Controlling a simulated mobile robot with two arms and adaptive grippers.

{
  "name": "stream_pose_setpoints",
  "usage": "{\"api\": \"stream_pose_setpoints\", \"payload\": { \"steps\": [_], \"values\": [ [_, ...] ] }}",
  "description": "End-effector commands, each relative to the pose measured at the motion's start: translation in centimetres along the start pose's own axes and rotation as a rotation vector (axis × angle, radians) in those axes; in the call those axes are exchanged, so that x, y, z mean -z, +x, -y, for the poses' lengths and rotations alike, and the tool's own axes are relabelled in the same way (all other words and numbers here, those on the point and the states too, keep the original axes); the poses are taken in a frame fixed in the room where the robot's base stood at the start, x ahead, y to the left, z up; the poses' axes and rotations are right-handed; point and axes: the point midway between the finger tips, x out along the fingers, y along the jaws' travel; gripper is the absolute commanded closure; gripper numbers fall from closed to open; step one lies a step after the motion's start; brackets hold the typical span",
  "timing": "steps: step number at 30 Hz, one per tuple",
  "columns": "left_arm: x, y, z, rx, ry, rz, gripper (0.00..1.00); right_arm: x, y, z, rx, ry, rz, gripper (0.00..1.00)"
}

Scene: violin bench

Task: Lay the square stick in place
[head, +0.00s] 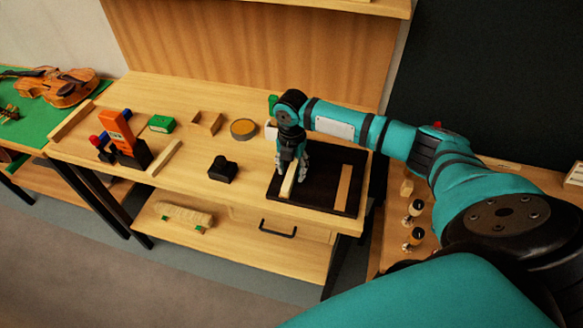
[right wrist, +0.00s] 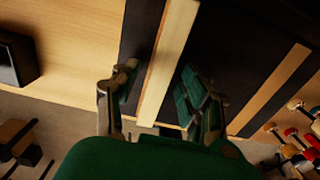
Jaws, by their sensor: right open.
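A pale square stick (head: 288,181) lies on a black mat (head: 322,200) at the bench's right end. It also shows in the right wrist view (right wrist: 168,58), running lengthwise between the fingers. My right gripper (head: 291,176) is open, pointing down, with one finger on each side of the stick. In the right wrist view the gripper (right wrist: 158,72) shows a gap on both sides of the stick. A browner strip (head: 343,187) lies apart on the same mat, to the right. My left gripper is not in view.
A black block (head: 222,170) stands left of the mat. A violin (head: 62,88) lies on a green mat at far left. Bare wood lies between these things.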

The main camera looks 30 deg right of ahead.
Motion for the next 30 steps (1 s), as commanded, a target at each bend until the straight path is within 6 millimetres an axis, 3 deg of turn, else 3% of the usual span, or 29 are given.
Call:
{"api": "stream_pose_setpoints", "payload": {
  "steps": [5, 21, 30],
  "values": [
    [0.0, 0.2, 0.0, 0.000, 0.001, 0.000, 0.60, -0.1, -1.0, -0.1, -0.002, 0.000, 0.001, 0.55],
    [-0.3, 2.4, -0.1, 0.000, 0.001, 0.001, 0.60, -0.1, -11.1, -0.1, -0.003, 0.000, 0.001, 0.55],
    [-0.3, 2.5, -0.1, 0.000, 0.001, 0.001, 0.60, 0.0, -12.4, 0.0, 0.000, 0.001, -0.001, 0.55]
  ]
}}
